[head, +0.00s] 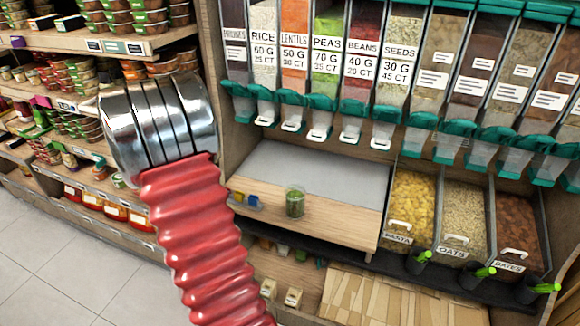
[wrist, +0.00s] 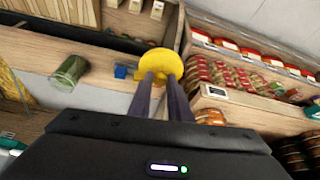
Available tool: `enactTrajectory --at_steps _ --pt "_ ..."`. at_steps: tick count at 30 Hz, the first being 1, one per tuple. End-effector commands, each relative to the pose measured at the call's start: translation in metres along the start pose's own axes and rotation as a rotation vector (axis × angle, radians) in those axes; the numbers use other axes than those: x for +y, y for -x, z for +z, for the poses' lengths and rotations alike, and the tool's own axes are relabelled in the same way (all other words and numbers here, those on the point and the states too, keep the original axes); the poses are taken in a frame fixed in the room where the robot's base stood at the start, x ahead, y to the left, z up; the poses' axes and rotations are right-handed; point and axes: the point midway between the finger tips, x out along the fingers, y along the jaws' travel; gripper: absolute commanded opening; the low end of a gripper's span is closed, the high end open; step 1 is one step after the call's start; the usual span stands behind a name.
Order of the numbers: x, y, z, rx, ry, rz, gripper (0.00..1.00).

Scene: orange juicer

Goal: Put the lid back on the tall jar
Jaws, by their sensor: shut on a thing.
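A clear jar with green contents (head: 295,201) stands upright on the wooden counter in the head view, with no lid visible on it. It also shows at the left in the wrist view (wrist: 70,72). My gripper (wrist: 161,77) is shut on a round yellow lid (wrist: 160,61), held between its two fingertips in the wrist view. The lid is to the right of the jar there and apart from it. In the head view my gripper and the held lid do not show; my red arm sleeve and metal wrist fill the left middle.
Small blue and yellow items (head: 245,199) lie on the counter left of the jar. Dispensers with teal spouts (head: 320,110) hang above the grey counter panel (head: 315,170). Bins of pasta (head: 411,205), oats and dates stand at right. Shelves of tubs (head: 60,95) are at left.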

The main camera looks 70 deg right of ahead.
Motion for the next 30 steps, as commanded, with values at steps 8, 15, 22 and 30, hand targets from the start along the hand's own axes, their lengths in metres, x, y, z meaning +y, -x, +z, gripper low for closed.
enactTrajectory --at_steps 8,15,22,30 --pt "0.092 -0.025 -0.072 0.000 -0.316 0.130 0.00" --pt "0.180 -0.040 -0.119 0.000 -0.581 0.240 0.00" --pt "0.252 -0.047 -0.147 0.000 -0.787 0.325 0.00" --pt "0.274 -0.048 -0.153 0.000 -0.848 0.351 0.00"
